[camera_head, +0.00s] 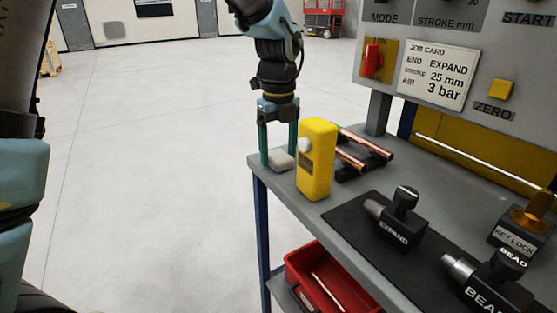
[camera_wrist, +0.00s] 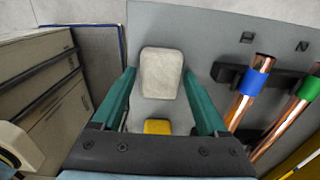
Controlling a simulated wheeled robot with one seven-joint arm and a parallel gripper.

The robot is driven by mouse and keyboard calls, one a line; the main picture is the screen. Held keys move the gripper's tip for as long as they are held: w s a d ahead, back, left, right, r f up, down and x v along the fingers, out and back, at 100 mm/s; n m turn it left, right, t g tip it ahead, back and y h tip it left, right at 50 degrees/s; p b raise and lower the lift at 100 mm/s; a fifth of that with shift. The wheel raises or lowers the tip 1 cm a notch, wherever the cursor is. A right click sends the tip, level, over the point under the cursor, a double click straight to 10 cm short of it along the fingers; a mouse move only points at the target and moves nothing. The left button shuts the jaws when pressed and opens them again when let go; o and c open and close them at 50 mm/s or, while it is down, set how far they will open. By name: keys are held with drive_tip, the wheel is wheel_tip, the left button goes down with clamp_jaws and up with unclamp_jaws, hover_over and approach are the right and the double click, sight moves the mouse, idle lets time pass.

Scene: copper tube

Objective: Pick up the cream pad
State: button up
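The cream pad (camera_head: 281,161) is a small, pale block with rounded corners lying on the grey bench top near its far left corner. It also shows in the wrist view (camera_wrist: 161,73), between the tips of my green fingers. My gripper (camera_head: 279,157) points down over the pad, fingers apart, one on each side. Whether the tips touch the bench is not clear.
A yellow box (camera_head: 317,158) with a white knob stands close beside the pad. Copper tubes (camera_head: 378,150) lie on a black rack behind it. The EXPAND tool (camera_head: 397,222) rests on a dark mat. A red bin (camera_head: 322,277) sits below. Floor left of the bench is clear.

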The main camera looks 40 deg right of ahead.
drive_tip(key=c, duration=1)
drive_tip(key=shift+c, duration=0.2)
drive_tip(key=shift+r, duration=0.1)
